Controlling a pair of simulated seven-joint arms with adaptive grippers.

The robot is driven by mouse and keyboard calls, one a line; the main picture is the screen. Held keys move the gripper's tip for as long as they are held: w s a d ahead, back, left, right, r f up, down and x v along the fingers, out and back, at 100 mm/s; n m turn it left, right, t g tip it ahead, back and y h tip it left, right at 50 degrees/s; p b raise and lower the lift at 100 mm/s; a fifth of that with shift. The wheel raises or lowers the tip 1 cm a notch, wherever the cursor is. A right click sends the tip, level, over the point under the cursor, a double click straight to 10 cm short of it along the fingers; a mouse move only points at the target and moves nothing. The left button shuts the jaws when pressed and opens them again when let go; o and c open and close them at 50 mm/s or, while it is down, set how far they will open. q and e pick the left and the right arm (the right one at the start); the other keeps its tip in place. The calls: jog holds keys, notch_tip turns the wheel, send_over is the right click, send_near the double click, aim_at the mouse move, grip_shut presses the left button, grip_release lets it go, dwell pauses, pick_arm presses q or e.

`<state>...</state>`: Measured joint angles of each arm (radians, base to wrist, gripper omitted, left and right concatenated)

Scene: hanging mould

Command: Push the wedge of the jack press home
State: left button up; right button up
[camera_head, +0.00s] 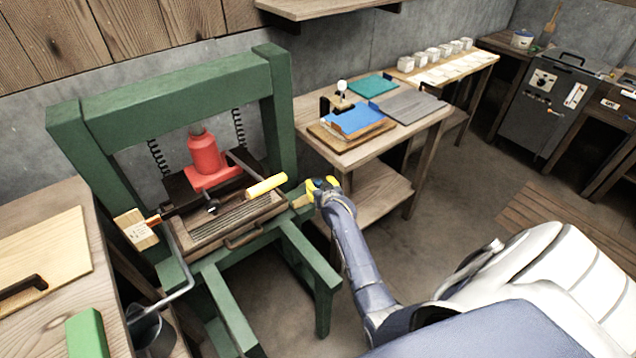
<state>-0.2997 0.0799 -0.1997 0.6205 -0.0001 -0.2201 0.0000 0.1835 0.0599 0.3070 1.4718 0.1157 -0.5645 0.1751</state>
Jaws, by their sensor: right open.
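The jack press (185,85) is a green frame with a red bottle jack (205,155) at its middle. A lever with a yellow grip (266,186) slants out to the right of the jack. Below it is a wooden tray-like mould (228,222) with a slatted top and a front handle. A small light-wood piece, seemingly the wedge (301,201), sticks out at the press's right side. My right gripper (312,188), with yellow fingers, is open right beside that piece; I cannot tell whether they touch. My left gripper is out of view.
A wooden table (400,125) with blue and teal items stands behind my right gripper. A bench with a board (45,255) and green block (87,333) is at the left. A bent metal rod (178,270) and bucket (152,333) stand front left.

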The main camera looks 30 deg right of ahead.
jog(key=shift+x, duration=1.15)
grip_shut()
